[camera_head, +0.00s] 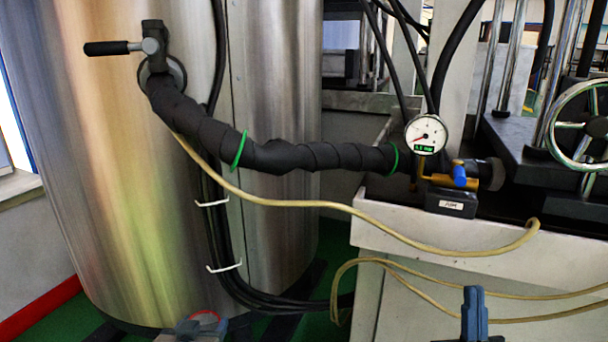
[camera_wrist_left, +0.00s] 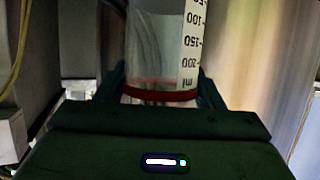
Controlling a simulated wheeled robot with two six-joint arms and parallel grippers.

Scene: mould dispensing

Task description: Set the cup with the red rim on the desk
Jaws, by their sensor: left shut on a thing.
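The cup with the red rim (camera_wrist_left: 160,94) is clear, with ml markings that read upside down in the left wrist view. Its red rim lies near the gripper base there, between the two fingers. In the head view only a bit of the red rim (camera_head: 205,315) shows at the bottom edge. My left gripper (camera_head: 195,328) is shut on this cup, low in front of the steel tank. My right gripper (camera_head: 474,300) is at the bottom right, its fingertips together with nothing visible between them. I cannot make out a desk in either view.
A large steel tank (camera_head: 275,80) fills the left. A black wrapped hose (camera_head: 320,157) runs from its valve (camera_head: 152,45) to a gauge (camera_head: 426,135) above a pale trough (camera_head: 440,230). A thin yellowish tube (camera_head: 330,205) hangs across the middle. A handwheel (camera_head: 580,125) is at right.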

